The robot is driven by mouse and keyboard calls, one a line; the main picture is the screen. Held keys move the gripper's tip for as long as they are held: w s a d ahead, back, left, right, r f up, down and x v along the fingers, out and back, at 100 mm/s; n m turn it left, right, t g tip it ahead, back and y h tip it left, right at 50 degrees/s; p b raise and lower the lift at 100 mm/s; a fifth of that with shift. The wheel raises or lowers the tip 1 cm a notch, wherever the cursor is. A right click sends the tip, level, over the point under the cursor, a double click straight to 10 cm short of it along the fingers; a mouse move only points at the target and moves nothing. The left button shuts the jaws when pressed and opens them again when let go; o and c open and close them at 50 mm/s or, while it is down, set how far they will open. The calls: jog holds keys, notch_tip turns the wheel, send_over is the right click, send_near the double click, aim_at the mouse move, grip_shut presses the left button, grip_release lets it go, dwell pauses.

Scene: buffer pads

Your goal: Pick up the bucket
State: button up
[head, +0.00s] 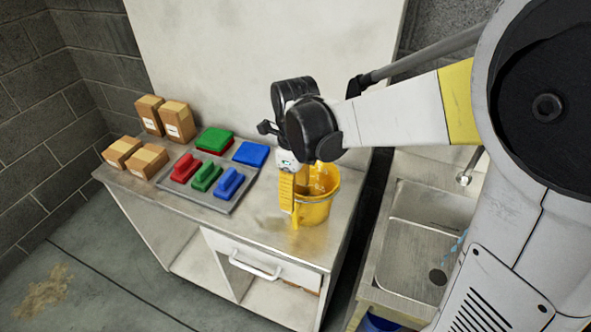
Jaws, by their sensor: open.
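The bucket (322,207) is yellow and stands on the metal worktop near its right end. My gripper (291,205) is at the bucket's left front side and hides part of it. Its yellow finger reaches down in front of the bucket wall, close to the worktop. The gripper is open. The other finger is hard to make out against the yellow bucket, and I cannot tell whether the gripper touches the bucket.
A grey tray (172,193) with red, green and blue pad holders lies left of the bucket. Green (215,138) and blue (251,153) pads lie behind it. Several cardboard boxes (177,121) stand at the far left. A sink (411,260) is at right. The worktop's front is clear.

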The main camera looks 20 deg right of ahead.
aim_at(297, 211)
jog(key=f+b, duration=0.1)
jog(key=f, duration=0.3)
jog(key=f+b, duration=0.2)
jog(key=f, duration=0.2)
jog(key=shift+w+d, duration=0.2)
jog(key=c, duration=1.3)
